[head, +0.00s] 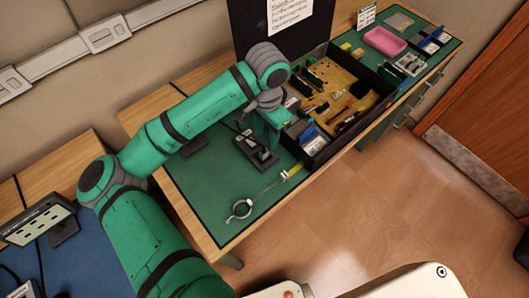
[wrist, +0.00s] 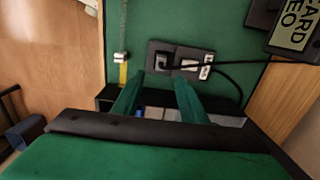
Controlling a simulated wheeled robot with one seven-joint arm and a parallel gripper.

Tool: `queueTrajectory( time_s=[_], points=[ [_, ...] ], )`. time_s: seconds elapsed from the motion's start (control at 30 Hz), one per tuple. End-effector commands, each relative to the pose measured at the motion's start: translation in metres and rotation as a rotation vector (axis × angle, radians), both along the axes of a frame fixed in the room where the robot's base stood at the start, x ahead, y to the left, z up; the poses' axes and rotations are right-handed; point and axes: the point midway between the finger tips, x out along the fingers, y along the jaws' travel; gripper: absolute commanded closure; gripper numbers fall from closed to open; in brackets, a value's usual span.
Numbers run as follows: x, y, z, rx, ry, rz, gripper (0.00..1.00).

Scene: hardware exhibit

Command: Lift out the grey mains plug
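A grey socket strip (wrist: 153,48) lies on the green mat in the wrist view, just beyond my fingertips. A dark plug-like piece (wrist: 166,61) and a pale piece (wrist: 205,70) sit on it, with black cable running off right. I cannot tell for sure which is the grey mains plug. In the head view the strip (head: 250,147) lies beside my gripper, partly hidden. My gripper (wrist: 160,78) is open, its two green fingers apart with nothing held between them. In the head view my gripper (head: 268,136) hangs between the strip and the black crate, mostly hidden by my wrist.
A black crate (head: 350,134) with circuit boards and small parts stands to the right of my gripper; its edge lies below my fingers. A ring-ended strap (head: 240,209) lies on the front mat. A pink tray (head: 385,41) is farther back. The mat's front left is clear.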

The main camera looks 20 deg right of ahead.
Motion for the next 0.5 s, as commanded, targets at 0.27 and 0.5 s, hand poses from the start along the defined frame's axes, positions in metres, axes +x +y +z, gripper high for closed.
queueTrajectory(
  time_s=[0.27,0.5],
  points=[
    [0.0,0.0,-0.03,-0.002,0.0,0.0,0.61],
    [-0.001,0.006,-0.053,-0.002,0.0,0.002,0.61]
  ],
)
